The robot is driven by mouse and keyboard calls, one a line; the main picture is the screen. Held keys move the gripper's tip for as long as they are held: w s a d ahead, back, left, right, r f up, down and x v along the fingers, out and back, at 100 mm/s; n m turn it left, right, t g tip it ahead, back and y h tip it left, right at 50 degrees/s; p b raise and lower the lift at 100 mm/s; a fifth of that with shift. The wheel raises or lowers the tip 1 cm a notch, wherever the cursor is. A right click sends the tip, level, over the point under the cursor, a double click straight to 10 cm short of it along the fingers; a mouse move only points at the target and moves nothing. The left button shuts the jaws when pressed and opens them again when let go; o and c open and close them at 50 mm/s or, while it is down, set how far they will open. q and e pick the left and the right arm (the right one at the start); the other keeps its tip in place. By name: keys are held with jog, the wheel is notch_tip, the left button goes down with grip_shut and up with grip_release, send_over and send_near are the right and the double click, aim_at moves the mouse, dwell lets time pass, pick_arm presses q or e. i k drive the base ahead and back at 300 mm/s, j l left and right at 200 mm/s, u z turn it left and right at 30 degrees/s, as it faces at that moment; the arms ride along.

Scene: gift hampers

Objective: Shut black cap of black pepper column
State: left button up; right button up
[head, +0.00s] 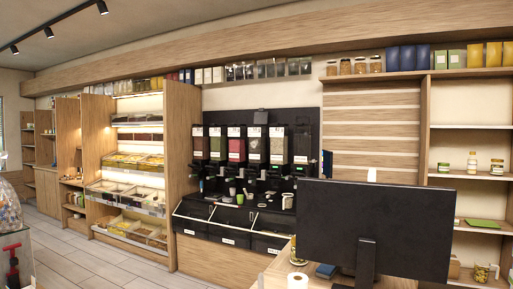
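A row of several clear dispenser columns stands against a black back panel (250,115) in the middle of the head view. One column (256,148) has dark grey-black contents, and the column at the right end (301,146) also looks dark. The labels are too small to read, so I cannot tell which one is the black pepper column. The tops of the columns are dark and small, and I cannot tell whether any cap is open or shut. Neither of my grippers is in view.
Black bins (208,226) sit below the dispensers, with small cups on the ledge. A large black monitor (372,228) and a white paper roll (298,280) stand on a counter in front at right. Tiled floor (75,262) is open at left. Shelves (470,208) stand at right.

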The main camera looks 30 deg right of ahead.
aim_at(261, 118)
jog(key=i+j+u, duration=0.35)
jog(key=i, duration=0.2)
jog(key=i+j, duration=0.25)
jog(key=i, duration=0.3)
jog(key=i+j+u, duration=0.1)
jog(key=i, duration=0.4)
jog(key=i+j+u, duration=0.1)
jog(key=i+j, duration=0.2)
jog(key=i, duration=0.25)
jog(key=i+l+z, duration=0.25)
jog(key=z, duration=0.2)
jog(key=i+z, duration=0.85)
jog(key=i+j+z, duration=0.2)
jog(key=i+z, duration=0.25)
